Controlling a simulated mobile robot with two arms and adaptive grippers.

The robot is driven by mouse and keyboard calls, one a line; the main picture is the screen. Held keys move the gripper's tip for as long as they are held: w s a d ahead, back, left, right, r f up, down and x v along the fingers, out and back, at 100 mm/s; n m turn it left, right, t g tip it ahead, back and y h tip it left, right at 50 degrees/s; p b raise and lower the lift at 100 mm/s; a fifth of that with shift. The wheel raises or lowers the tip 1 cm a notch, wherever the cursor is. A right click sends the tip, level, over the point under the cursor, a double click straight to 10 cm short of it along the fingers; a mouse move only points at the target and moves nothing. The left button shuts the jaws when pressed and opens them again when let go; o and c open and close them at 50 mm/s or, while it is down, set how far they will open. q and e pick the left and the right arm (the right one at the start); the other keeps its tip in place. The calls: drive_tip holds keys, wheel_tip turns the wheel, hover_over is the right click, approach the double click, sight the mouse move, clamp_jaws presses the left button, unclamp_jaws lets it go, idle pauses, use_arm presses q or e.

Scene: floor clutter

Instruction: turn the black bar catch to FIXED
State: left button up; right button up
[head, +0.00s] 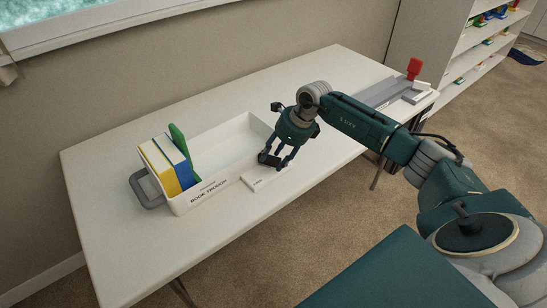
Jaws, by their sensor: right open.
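The white book trough (196,204) stands on the white table, with lettering on its front wall. A small white labelled plate (262,181) lies at its front right; its lettering is too small to read surely. A small dark piece (266,159), which looks like the black bar catch, sits at the trough's front wall behind the plate. My right gripper (273,159) points down over it, open, with its fingertips around or beside it. The fingers partly hide the piece, so I cannot tell its setting or whether they touch it. My left gripper is not in view.
Yellow and blue books (167,165) and a green upright divider (184,149) stand in the trough's left end. A grey handle (146,196) sticks out at its left. A grey channel (385,92) and a red paddle-shaped piece (414,68) are at the table's far right. The left tabletop is clear.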

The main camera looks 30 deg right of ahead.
drive_tip(key=shift+x, duration=0.8)
clamp_jaws()
